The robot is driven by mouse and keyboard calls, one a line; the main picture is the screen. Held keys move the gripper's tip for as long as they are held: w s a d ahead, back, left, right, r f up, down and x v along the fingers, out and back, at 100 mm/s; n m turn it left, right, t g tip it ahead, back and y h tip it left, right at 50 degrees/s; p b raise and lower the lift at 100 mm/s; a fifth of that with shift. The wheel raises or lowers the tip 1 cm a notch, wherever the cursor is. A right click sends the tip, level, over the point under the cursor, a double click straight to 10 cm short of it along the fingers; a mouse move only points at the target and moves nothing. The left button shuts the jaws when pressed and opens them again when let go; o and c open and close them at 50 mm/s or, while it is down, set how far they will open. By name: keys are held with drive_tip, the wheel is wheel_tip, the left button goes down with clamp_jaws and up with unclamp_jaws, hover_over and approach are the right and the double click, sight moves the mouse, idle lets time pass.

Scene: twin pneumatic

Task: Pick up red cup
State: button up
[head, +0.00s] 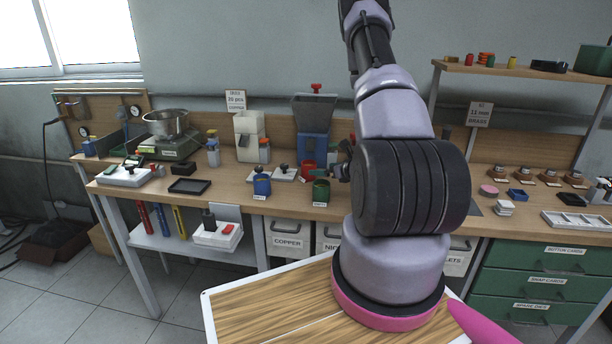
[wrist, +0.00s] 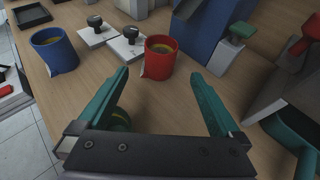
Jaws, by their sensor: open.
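The red cup (head: 308,167) stands upright on the workbench, partly behind the green cup in the head view. In the wrist view the red cup (wrist: 158,62) is upright just beyond my fingertips, with a pale label on its side and something yellowish inside. My gripper (wrist: 158,79) is open and empty, its two teal fingers spread to either side of the line to the cup. In the head view my gripper (head: 339,172) is low over the bench, right of the cup, and mostly hidden by my arm.
A green cup (head: 321,191) stands close by; my left finger partly hides it in the wrist view. A blue cup (wrist: 53,50) stands to the left. White blocks with black knobs (wrist: 127,46) and a blue machine (head: 314,125) are near the red cup.

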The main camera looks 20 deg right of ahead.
sight(313, 168)
drive_tip(key=x, duration=1)
drive_tip(key=shift+w+f, duration=0.25)
drive_tip(key=shift+w, duration=0.05)
clamp_jaws()
drive_tip(key=shift+s+r, duration=0.1)
drive_tip(key=shift+r, duration=0.15)
